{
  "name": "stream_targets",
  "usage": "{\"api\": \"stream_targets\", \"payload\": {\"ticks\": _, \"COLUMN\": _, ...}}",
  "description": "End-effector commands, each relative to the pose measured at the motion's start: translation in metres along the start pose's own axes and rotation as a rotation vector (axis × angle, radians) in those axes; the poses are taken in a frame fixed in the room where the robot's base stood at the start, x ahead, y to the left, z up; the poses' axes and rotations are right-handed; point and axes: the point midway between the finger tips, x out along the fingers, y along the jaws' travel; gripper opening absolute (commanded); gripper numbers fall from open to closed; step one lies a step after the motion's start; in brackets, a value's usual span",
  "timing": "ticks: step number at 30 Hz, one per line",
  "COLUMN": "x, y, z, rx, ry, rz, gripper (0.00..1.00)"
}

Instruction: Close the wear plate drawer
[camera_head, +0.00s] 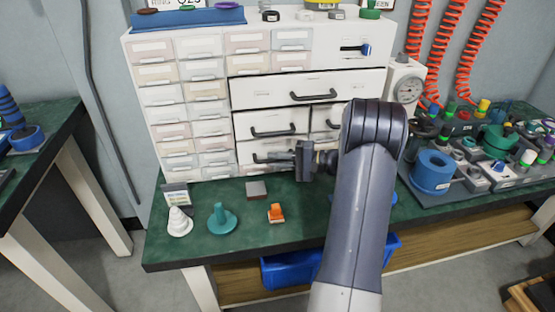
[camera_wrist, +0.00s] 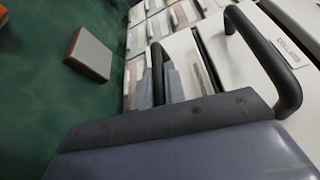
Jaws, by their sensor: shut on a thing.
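A white cabinet has large drawers with dark bar handles. My gripper (camera_head: 283,158) is at the bottom left large drawer (camera_head: 246,147), reaching in from the right. In the wrist view my fingers (camera_wrist: 160,84) are shut on a dark drawer handle (camera_wrist: 156,58), one finger on each side. The white front (camera_wrist: 186,52) of that drawer shows beside the fingers. No wear plate label is readable, and I cannot tell how far this drawer stands out. My arm hides part of the lower right drawers.
Another drawer handle (camera_wrist: 272,58) is close beside my gripper. A blue ring (camera_head: 432,172) and fittings crowd the right.

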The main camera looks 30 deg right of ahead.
Motion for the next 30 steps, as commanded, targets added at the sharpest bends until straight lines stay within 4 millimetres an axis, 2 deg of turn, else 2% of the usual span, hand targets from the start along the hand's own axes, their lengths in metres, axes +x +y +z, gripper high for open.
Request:
{"api": "stream_targets", "payload": {"ticks": 7, "x": 0.001, "y": -0.003, "z": -0.004, "rx": -0.007, "ry": 0.011, "rz": -0.003, "gripper": 0.00}}
{"api": "stream_targets", "payload": {"ticks": 8, "x": 0.001, "y": -0.003, "z": -0.004, "rx": -0.007, "ry": 0.012, "rz": -0.003, "gripper": 0.13}}
{"api": "stream_targets", "payload": {"ticks": 15, "x": 0.001, "y": -0.002, "z": -0.003, "rx": -0.006, "ry": 0.008, "rz": -0.002, "gripper": 0.33}}
{"api": "stream_targets", "payload": {"ticks": 24, "x": -0.003, "y": -0.002, "z": -0.003, "rx": -0.005, "ry": 0.008, "rz": -0.002, "gripper": 0.33}}
{"api": "stream_targets", "payload": {"ticks": 26, "x": -0.009, "y": -0.002, "z": -0.003, "rx": -0.004, "ry": 0.010, "rz": -0.002, "gripper": 0.33}}
{"api": "stream_targets", "payload": {"ticks": 30, "x": -0.033, "y": -0.003, "z": -0.003, "rx": -0.004, "ry": 0.011, "rz": -0.002, "gripper": 0.33}}
